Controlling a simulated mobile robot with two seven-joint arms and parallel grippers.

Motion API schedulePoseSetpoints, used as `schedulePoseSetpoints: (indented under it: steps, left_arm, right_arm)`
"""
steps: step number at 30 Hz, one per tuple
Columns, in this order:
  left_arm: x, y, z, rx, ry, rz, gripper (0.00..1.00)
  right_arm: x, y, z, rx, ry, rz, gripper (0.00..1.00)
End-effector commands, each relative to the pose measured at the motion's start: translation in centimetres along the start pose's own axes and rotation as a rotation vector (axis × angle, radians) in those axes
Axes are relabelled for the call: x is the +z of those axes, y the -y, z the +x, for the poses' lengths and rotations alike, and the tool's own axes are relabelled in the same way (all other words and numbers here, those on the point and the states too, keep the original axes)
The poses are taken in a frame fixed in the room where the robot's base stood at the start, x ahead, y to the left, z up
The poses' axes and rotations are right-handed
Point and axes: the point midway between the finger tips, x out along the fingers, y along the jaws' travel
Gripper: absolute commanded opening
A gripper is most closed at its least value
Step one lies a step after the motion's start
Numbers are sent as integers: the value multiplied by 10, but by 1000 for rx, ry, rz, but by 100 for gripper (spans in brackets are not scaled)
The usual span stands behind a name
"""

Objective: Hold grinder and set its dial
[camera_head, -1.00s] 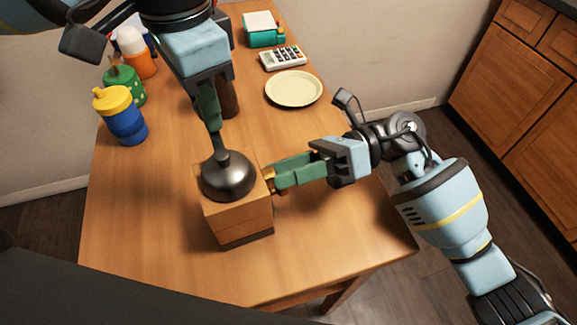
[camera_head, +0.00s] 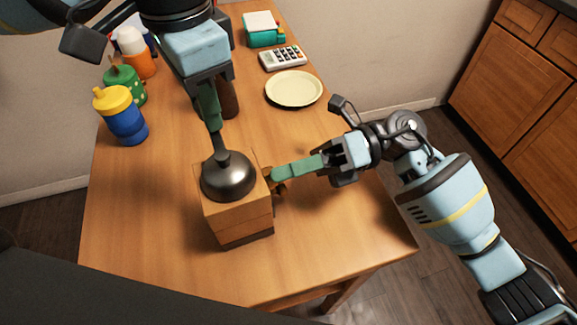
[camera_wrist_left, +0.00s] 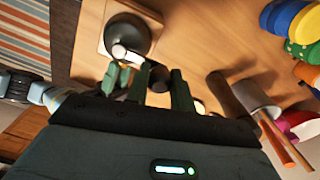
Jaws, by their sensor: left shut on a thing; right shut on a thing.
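The grinder (camera_head: 238,214) is a wooden box with a dark metal dome on top, upright on the table. It also shows in the left wrist view (camera_wrist_left: 127,36). My left gripper (camera_head: 216,140) reaches down from above and is shut on the dark handle (camera_wrist_left: 158,77) rising beside the dome. My right gripper (camera_head: 279,174) comes in from the right and is shut on the small brass-brown dial (camera_head: 279,188) on the box's right side. The fingers hide most of the dial, and its setting cannot be read.
A blue cup with a yellow lid (camera_head: 124,119), a green cup (camera_head: 126,85) and an orange bottle (camera_head: 138,54) stand at the left. A cream plate (camera_head: 294,88), a calculator (camera_head: 283,57) and a teal holder (camera_head: 263,28) lie farther back. The table in front is clear.

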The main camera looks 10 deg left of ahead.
Motion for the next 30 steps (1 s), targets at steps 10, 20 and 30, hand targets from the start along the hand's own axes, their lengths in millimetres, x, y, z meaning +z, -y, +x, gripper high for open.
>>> schedulePoseSetpoints:
  steps: [10, 20, 30]
  left_arm:
    - [0, 0, 0, 0, 0, 0, 0]
    - [0, 0, 0, 0, 0, 0, 0]
    - [0, 0, 0, 0, 0, 0, 0]
  right_arm:
    - [0, 0, 0, -2, 0, 89, 3]
    - [0, 0, 0, -3, 0, 87, 48]
    - [-1, 1, 0, -2, -1, 68, 48]
